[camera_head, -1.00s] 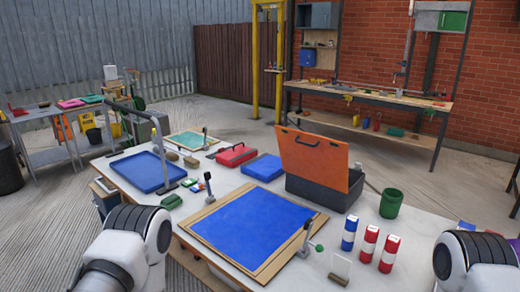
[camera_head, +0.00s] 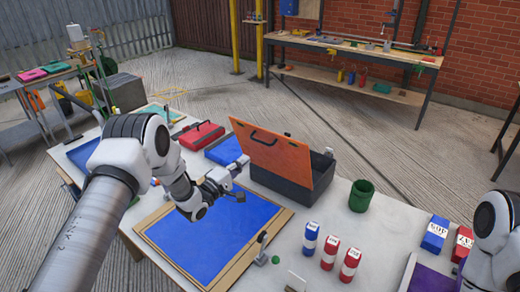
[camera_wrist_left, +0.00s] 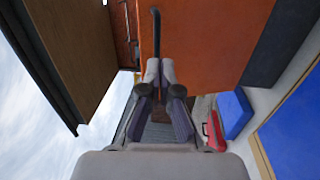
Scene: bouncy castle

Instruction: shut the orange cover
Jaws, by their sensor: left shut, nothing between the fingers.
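The orange cover (camera_head: 271,150) stands raised and tilted on a dark grey box (camera_head: 300,190), with a black handle on its face. The box is open behind it. My left gripper (camera_head: 240,196) is shut and empty in front of the cover, over the back of the blue panel. In the left wrist view the shut fingers (camera_wrist_left: 164,65) point toward the orange cover (camera_wrist_left: 215,45). Whether they touch it I cannot tell. My right arm shows at the right edge, but its gripper is out of view.
A blue panel in a wooden frame (camera_head: 215,235) lies in front of the box. A green cup (camera_head: 361,196) stands right of it, with blue and red cans (camera_head: 329,252) nearer. A red case (camera_head: 198,135) and a blue case (camera_head: 227,149) lie to the left.

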